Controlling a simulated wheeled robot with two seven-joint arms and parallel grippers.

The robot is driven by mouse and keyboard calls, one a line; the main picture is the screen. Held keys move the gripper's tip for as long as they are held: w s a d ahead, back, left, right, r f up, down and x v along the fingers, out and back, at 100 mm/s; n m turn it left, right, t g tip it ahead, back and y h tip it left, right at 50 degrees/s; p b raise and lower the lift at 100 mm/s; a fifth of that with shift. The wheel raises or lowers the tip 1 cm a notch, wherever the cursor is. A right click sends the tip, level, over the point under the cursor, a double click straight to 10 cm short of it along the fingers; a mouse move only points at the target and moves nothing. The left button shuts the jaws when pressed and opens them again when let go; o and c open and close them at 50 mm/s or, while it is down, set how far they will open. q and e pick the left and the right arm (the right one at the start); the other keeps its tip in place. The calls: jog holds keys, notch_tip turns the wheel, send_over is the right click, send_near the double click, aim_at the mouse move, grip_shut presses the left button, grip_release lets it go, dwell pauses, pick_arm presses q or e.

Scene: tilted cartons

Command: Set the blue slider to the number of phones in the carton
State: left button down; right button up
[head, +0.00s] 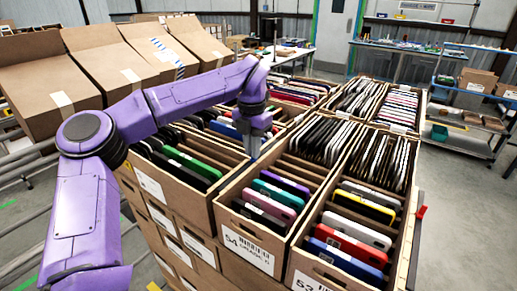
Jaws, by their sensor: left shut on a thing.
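My left gripper (253,148) points down with its grey fingers shut, at the rim between the open cartons left of the middle. The fingers hide what they hold, and I cannot make it out. I cannot make out the blue slider apart from the fingers. The front carton marked 54 (246,250) holds pink, teal and purple phones near its front and a row of dark ones behind. The carton marked 53 (318,281) holds blue, red, white and yellow phones. My right gripper is not in view.
More phone cartons stand close together behind. A red piece (421,212) sticks out at the right side of the cartons. A wheeled shelf (463,133) stands at the right, with bare floor before it.

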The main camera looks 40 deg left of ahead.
pick_arm(q)
jog(key=shift+s+f, duration=0.15)
jog(key=shift+f, duration=0.05)
jog(key=c, duration=1.5)
grip_release()
jog(key=shift+s, duration=0.1)
jog(key=o, duration=0.3)
jog(key=shift+o, duration=0.2)
jog(key=shift+w, duration=0.25)
notch_tip(320, 180, up, 10)
jog(key=shift+r, duration=0.25)
